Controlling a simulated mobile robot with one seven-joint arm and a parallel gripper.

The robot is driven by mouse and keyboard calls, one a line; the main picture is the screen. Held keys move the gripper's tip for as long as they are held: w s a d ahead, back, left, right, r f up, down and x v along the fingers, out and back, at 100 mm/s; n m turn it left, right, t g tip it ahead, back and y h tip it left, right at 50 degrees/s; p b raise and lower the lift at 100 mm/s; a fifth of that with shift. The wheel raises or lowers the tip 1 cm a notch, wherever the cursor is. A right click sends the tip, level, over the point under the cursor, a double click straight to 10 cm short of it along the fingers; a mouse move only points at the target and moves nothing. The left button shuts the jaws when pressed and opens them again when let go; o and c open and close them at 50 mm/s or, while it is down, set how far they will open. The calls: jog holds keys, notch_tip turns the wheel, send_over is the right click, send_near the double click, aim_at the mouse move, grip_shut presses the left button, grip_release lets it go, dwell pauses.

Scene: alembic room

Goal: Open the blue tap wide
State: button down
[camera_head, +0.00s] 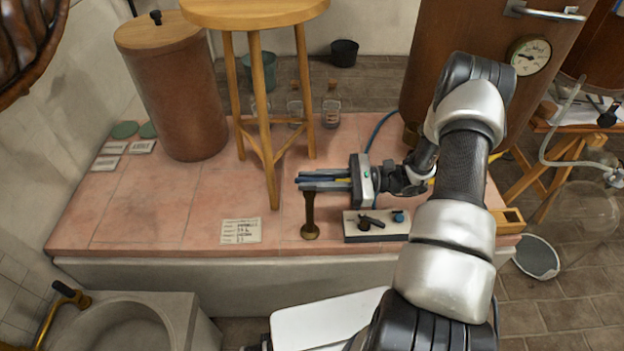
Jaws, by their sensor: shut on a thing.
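The blue tap stands near the front edge of the pink tiled bench as an upright brass post (310,218) on a round foot. Its top is hidden by my gripper (303,180), which lies level just above the post and points left. The fingers are shut on the tap's handle, of which a narrow blue strip shows between them. How far the handle is turned cannot be told.
A pale control panel (352,236) with a black lever and a blue knob sits right of the post. A wooden stool (273,150) stands close behind. A printed card (241,231) lies to the left. A basin (130,320) is at the lower left.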

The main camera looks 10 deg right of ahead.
jog(key=shift+r+m+t, duration=0.1)
jog(key=shift+m+t, duration=0.2)
jog(key=shift+t, duration=0.1)
jog(key=m+t+h+p, duration=0.2)
jog(key=m+t, duration=0.1)
jog(key=t, duration=0.1)
jog(key=shift+s, duration=0.1)
jog(key=m+t+h+p, duration=0.1)
jog(key=m+t+h, duration=0.1)
jog(key=t+h, duration=0.1)
jog(key=m+t+h+p, duration=0.1)
jog(key=m+t+h, duration=0.1)
jog(key=m+t, duration=0.1)
jog(key=shift+s+a+m+h, duration=0.15)
jog(key=shift+m+h, duration=0.15)
jog(key=shift+h, duration=0.1)
jog(key=m+t+h+p, duration=0.1)
jog(key=h, duration=0.1)
jog(key=m+t+h+p, duration=0.1)
jog(key=m+h+p, duration=0.1)
jog(key=h, duration=0.1)
jog(key=shift+a+t, duration=0.15)
jog(key=shift+t, duration=0.25)
jog(key=m+h+p, duration=0.2)
jog(key=h, duration=0.1)
jog(key=m+h+p, duration=0.1)
jog(key=h, duration=0.1)
jog(key=shift+m+t+h+p, duration=0.3)
jog(key=shift+m+h+p, duration=0.05)
jog(key=shift+m+h, duration=0.05)
